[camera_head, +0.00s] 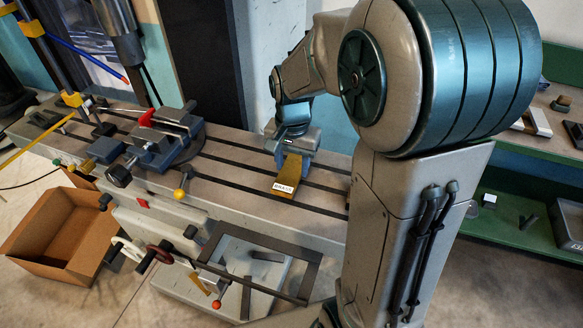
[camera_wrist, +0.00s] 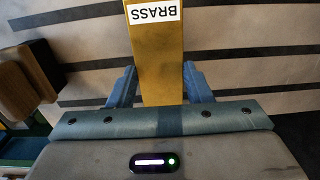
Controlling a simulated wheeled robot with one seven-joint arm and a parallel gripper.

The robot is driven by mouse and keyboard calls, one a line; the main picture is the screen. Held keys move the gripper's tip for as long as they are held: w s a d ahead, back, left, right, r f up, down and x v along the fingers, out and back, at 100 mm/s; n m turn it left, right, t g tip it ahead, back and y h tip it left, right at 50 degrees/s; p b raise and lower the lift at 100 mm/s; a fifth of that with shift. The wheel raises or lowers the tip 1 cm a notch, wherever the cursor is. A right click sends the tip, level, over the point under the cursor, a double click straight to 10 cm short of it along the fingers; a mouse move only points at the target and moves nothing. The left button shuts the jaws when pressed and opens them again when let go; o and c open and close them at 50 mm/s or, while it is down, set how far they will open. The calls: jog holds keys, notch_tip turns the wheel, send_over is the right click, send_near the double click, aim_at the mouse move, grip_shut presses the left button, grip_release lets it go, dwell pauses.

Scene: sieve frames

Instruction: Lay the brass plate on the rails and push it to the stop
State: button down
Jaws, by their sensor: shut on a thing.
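The brass plate (camera_head: 291,170) is a flat yellow bar with a white label reading BRASS. My gripper (camera_head: 290,152) is shut on it near one end, above the slotted machine table. The labelled end points toward the front of the table. In the wrist view the plate (camera_wrist: 158,65) runs straight out between the two blue fingers of my gripper (camera_wrist: 160,85). Any gap between plate and table is hard to judge. A dark rectangular frame of bars (camera_head: 262,236) lies below the table's front edge. I cannot tell which parts are the rails or the stop.
The long machine table (camera_head: 235,165) has dark slots. A blue vise (camera_head: 155,155) with a red part stands on its left. A cardboard box (camera_head: 62,235) is on the floor at left. Green shelves (camera_head: 520,225) stand at right. A brown block (camera_wrist: 25,80) shows at the wrist view's left.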

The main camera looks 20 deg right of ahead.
aim_at(292, 169)
jog(key=shift+f, duration=1.05)
jog(key=shift+f, duration=0.15)
jog(key=c, duration=0.7)
grip_release()
notch_tip(292, 169, up, 11)
jog(key=s+f+n+t, duration=0.1)
jog(key=s+n, duration=0.1)
jog(key=s, duration=0.2)
jog(key=s+n+t, duration=0.1)
jog(key=s+n, duration=0.1)
jog(key=s, duration=0.3)
jog(key=s+f+n+t, duration=0.1)
jog(key=s+n, duration=0.2)
jog(key=s, duration=0.2)
jog(key=shift+a+f, duration=0.1)
jog(key=shift+f, duration=0.2)
